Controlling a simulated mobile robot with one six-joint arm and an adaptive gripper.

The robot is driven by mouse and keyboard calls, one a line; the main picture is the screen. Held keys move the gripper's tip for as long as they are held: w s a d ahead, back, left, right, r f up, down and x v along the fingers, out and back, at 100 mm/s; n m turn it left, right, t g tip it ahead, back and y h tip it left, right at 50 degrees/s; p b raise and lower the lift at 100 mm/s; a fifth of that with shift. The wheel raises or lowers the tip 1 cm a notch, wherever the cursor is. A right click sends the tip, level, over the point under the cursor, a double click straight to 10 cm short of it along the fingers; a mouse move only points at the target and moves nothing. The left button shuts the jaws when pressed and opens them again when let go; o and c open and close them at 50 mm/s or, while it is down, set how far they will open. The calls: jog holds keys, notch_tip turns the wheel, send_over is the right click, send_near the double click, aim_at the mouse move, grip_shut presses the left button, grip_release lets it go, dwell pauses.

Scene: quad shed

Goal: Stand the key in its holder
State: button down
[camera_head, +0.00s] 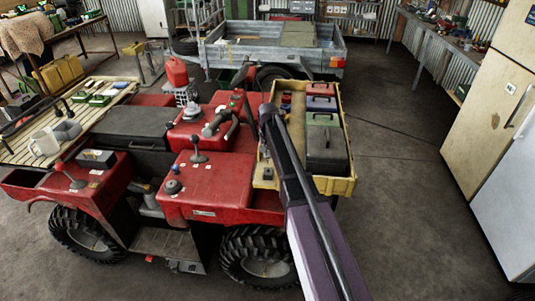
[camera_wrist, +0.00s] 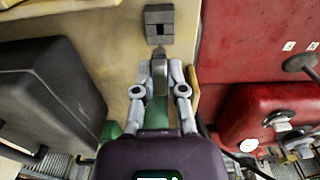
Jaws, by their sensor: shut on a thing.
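The holder (camera_wrist: 158,14) is a small dark grey block with a slot, on the pale yellow surface at the top of the wrist view. A small grey block on the yellow tray's near-left corner in the head view (camera_head: 268,173) looks like the same holder. My gripper (camera_wrist: 159,62) is shut on the key (camera_wrist: 159,51), whose small grey end shows at the fingertips, just short of the holder in the picture. I cannot tell whether key and holder touch. In the head view my arm hides the gripper and key.
The yellow tray (camera_head: 341,186) on the red quad (camera_head: 214,190) holds several coloured cases and a dark box (camera_head: 327,146) close to my arm. In the wrist view a dark case (camera_wrist: 50,95) lies left and the red bodywork (camera_wrist: 240,45) right. The floor on the right is clear.

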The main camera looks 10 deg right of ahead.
jog(key=shift+f+b, duration=1.1)
jog(key=shift+f, duration=0.3)
jog(key=shift+f+b, duration=1.85)
jog(key=c, duration=0.6)
grip_release()
jog(key=shift+r, duration=0.15)
